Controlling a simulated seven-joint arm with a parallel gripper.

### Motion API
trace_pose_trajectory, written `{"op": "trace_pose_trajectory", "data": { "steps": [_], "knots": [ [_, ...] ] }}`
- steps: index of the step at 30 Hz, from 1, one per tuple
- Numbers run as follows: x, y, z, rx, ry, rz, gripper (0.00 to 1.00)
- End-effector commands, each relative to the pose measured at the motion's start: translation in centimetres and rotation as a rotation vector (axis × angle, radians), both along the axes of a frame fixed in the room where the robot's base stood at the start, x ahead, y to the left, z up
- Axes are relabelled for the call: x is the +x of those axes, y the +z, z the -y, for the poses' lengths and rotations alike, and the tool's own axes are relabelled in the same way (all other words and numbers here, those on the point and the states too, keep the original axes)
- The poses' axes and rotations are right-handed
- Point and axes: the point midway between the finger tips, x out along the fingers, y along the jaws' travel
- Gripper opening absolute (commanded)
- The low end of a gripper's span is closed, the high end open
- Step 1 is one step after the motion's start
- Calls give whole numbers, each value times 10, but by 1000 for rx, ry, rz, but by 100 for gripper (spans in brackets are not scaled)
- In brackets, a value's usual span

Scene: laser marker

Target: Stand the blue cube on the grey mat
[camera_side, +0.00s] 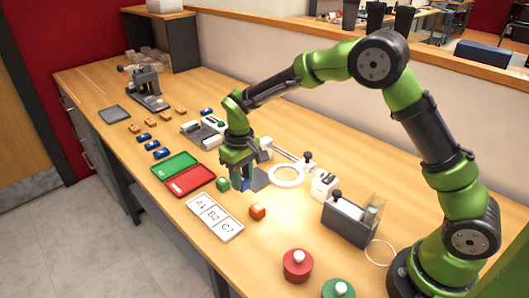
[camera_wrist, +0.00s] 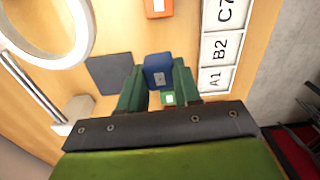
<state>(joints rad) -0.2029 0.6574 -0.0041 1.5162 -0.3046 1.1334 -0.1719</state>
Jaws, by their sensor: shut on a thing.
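The blue cube (camera_side: 246,184) is between the fingers of my gripper (camera_side: 241,181), which points down over the table. The grey mat (camera_side: 260,179) lies just right of the cube in the side view, partly behind my gripper. In the wrist view the bare mat (camera_wrist: 105,72) is left of the cube. I cannot tell whether the cube touches the table.
A green cube (camera_side: 222,184) is close to the left of my gripper, and an orange cube (camera_side: 257,212) is in front. A white ring-shaped magnifier (camera_side: 286,176) stands right of the mat. A label card (camera_side: 214,217) and red tray (camera_side: 190,181) lie left.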

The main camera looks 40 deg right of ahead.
Motion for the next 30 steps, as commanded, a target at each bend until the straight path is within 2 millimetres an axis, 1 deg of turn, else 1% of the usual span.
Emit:
{"op": "trace_pose_trajectory", "data": {
  "steps": [1, 3, 5, 7, 8, 10, 12, 16, 18, 20, 24, 27, 30],
  "knots": [
    [1, 12, 0, 0, 0, 5, 4],
    [1, 24, 0, 0, 0, 3, 4],
    [1, 33, 0, 0, 0, 4, 4],
    [4, 41, 6, -1, -6, 2, 4],
    [7, 44, 11, -2, -11, 1, 4],
    [16, 49, 28, -1, -26, 1, 4],
    [25, 51, 47, -1, -41, 0, 4],
    [37, 53, 76, -1, -57, -1, 4],
    [41, 49, 85, -1, -61, -3, 4],
    [41, 39, 88, 0, -63, -6, 4],
    [41, 12, 89, -1, -61, -5, 4],
    [41, -2, 89, 0, -63, -5, 4],
    [42, -10, 89, 0, -62, -3, 4]
  ]
}}
